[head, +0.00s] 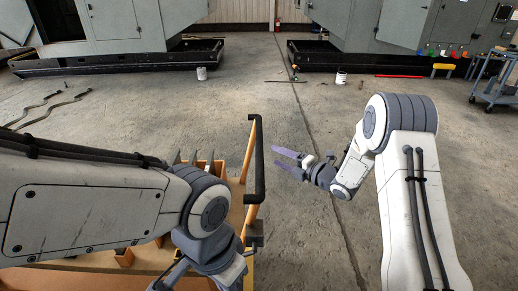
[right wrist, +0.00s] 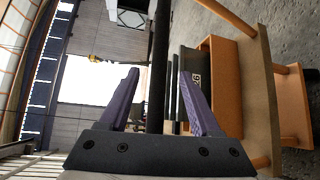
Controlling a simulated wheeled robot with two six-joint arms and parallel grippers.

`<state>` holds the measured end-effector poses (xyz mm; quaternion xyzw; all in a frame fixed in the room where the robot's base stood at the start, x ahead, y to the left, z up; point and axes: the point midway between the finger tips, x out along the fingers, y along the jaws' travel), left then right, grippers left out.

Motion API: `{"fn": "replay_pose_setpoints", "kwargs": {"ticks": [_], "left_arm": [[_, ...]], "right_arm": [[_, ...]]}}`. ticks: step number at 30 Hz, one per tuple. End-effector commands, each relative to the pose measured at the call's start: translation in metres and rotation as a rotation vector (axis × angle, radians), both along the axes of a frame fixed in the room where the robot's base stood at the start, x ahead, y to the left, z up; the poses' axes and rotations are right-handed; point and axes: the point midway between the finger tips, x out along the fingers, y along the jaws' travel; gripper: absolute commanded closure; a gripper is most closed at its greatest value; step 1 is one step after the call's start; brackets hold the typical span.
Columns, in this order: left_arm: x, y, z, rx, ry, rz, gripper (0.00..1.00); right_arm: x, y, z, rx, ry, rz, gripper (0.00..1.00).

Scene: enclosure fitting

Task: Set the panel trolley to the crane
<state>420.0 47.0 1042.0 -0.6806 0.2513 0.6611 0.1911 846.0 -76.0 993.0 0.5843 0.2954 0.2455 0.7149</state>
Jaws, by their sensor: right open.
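The panel trolley (head: 249,152) stands at lower centre in the head view, orange with a black handle bar; my left arm covers much of it. In the right wrist view its tan and orange frame (right wrist: 262,95) fills the right side, with dark panels in an orange holder. My right gripper (head: 276,160) is open just right of the handle, fingers pointing at it. In the right wrist view, the black bar (right wrist: 159,60) runs between the two purple fingers (right wrist: 158,88), not clamped. I cannot clearly make out the crane; a small yellow object (right wrist: 98,58) hangs in the background.
Grey cabinets stand on black bases (head: 120,60) at the back left and back right (head: 380,55). A blue cart (head: 495,85) is at far right. Cables (head: 40,105) lie at left. The middle floor is open.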

Motion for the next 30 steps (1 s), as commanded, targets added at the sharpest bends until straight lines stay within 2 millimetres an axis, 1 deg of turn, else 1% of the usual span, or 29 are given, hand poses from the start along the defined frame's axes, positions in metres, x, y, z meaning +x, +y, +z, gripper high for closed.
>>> {"fn": "replay_pose_setpoints", "kwargs": {"ticks": [9, 12, 15, 21, 28, 29, 30], "left_arm": [[0.0, 0.0, 0.018, 0.0, 0.0, 0.0, 1.0], [0.0, 0.0, 0.022, 0.0, 0.0, 0.0, 1.0], [0.0, 0.0, 0.024, 0.0, 0.0, 0.0, 1.0], [0.0, 0.0, 0.026, 0.0, 0.0, 0.0, 1.0], [0.0, 0.0, 0.026, 0.0, 0.0, 0.0, 1.0], [0.0, 0.0, 0.026, 0.0, 0.0, 0.0, 1.0], [0.0, 0.0, 0.026, 0.0, 0.0, 0.0, 1.0]], "right_arm": [[0.04, 0.041, -0.006, 0.001, 0.004, 0.0, 0.36], [0.051, 0.053, -0.009, 0.001, 0.004, 0.0, 0.36], [0.06, 0.06, -0.011, 0.001, 0.004, -0.002, 0.36], [0.067, 0.067, -0.013, 0.001, 0.005, -0.003, 0.36], [0.068, 0.067, -0.013, 0.002, 0.006, -0.003, 0.36], [0.068, 0.067, -0.013, 0.002, 0.006, -0.004, 0.43], [0.068, 0.067, -0.013, 0.002, 0.006, -0.004, 0.59]]}}
